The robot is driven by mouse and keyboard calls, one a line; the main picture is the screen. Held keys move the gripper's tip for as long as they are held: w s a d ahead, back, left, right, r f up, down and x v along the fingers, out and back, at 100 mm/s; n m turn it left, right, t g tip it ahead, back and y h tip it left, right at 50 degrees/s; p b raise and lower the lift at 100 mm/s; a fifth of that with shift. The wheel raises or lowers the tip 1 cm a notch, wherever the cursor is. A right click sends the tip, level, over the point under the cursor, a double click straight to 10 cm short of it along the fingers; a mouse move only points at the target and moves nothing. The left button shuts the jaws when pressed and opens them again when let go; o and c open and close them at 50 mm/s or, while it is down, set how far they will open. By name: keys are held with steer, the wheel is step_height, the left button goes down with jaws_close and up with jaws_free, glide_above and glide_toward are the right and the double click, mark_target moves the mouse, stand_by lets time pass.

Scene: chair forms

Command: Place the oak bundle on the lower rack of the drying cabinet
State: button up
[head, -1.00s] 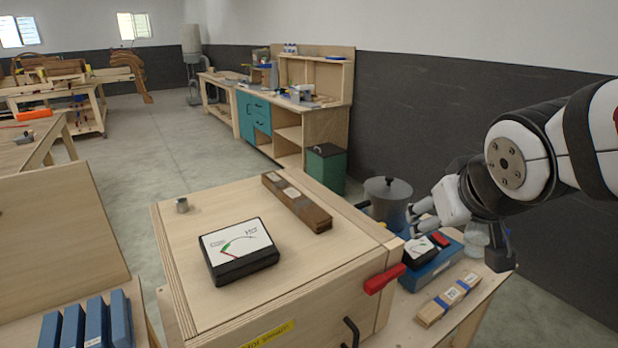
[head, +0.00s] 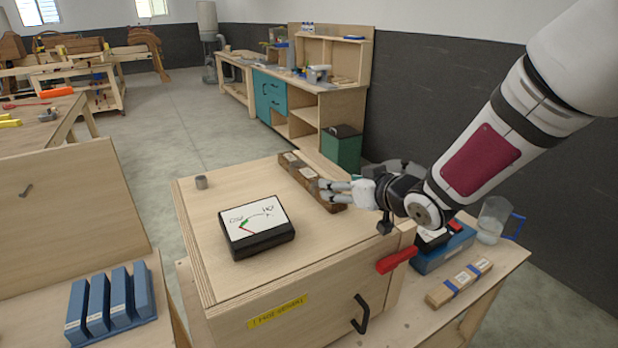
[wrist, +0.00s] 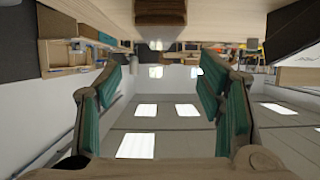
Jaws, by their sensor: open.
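A brown wood bundle with pale labels (head: 300,171) lies on top of the plywood drying cabinet (head: 205,240). Its end shows at the top of the wrist view (wrist: 160,11). A paler wood bundle with blue bands (head: 460,283) lies on the bench at the right. I cannot tell from any readable label which bundle is oak. My gripper (head: 326,191) is open and empty, its fingers beside or over the near part of the brown bundle; contact is unclear. Its teal-padded fingers are spread in the wrist view (wrist: 163,62). The cabinet's racks are hidden inside.
A red latch (head: 396,260) and black handle (head: 360,315) stick out from the cabinet. A blue box (head: 442,252) and glass jar (head: 493,220) stand at right.

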mark_target(315, 179)
steer(key=p+x, duration=0.1)
steer(key=x, duration=1)
steer(key=shift+w+a+f, duration=0.15)
steer(key=shift+w+a, duration=0.05)
steer(key=shift+w, duration=0.15)
jaws_close()
